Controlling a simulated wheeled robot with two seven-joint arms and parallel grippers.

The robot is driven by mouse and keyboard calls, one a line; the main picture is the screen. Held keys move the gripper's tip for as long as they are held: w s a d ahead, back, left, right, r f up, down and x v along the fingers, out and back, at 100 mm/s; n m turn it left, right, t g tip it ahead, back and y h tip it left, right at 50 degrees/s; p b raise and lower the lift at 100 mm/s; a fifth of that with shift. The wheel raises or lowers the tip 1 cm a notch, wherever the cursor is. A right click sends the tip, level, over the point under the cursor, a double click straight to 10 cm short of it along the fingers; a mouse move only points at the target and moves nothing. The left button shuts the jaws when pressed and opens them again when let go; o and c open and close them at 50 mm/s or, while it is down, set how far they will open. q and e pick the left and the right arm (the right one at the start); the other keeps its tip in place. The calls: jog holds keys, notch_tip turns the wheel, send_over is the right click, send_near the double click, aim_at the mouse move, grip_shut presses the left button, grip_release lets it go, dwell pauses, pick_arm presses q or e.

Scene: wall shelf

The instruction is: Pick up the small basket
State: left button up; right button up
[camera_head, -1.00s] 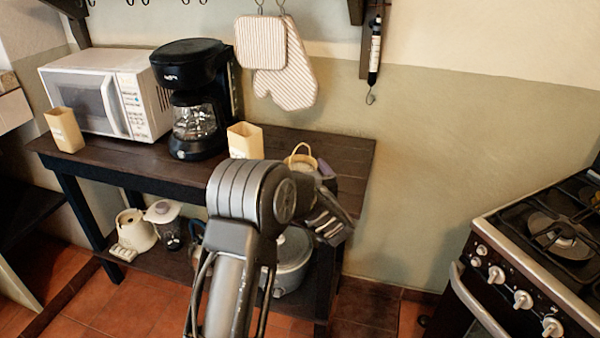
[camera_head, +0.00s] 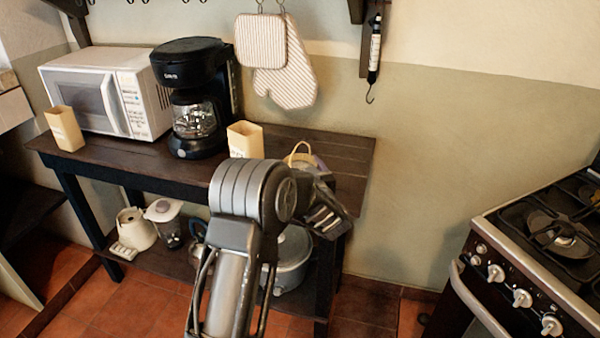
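The small basket (camera_head: 300,158) stands on the right part of the dark wooden table. Its yellow arched handle shows, but my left arm and gripper hide most of its body. My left gripper (camera_head: 327,219) is at the table's front right, in front of the basket and lower in the picture. Its fingers point away and are partly hidden, so I cannot tell whether they are open or whether they touch the basket. My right gripper is out of view.
On the table (camera_head: 335,146) stand a white microwave (camera_head: 135,95), a black coffee maker (camera_head: 190,65) and two cream containers, one (camera_head: 245,140) left of the basket. A stove (camera_head: 545,250) stands at the right. A pot (camera_head: 292,262) sits on the lower shelf.

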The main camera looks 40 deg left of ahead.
pick_arm(q)
jog(key=c, duration=1.1)
jog(key=shift+o, duration=0.2)
jog(key=shift+r, duration=0.1)
notch_tip(320, 180, up, 10)
jog(key=shift+f, duration=0.1)
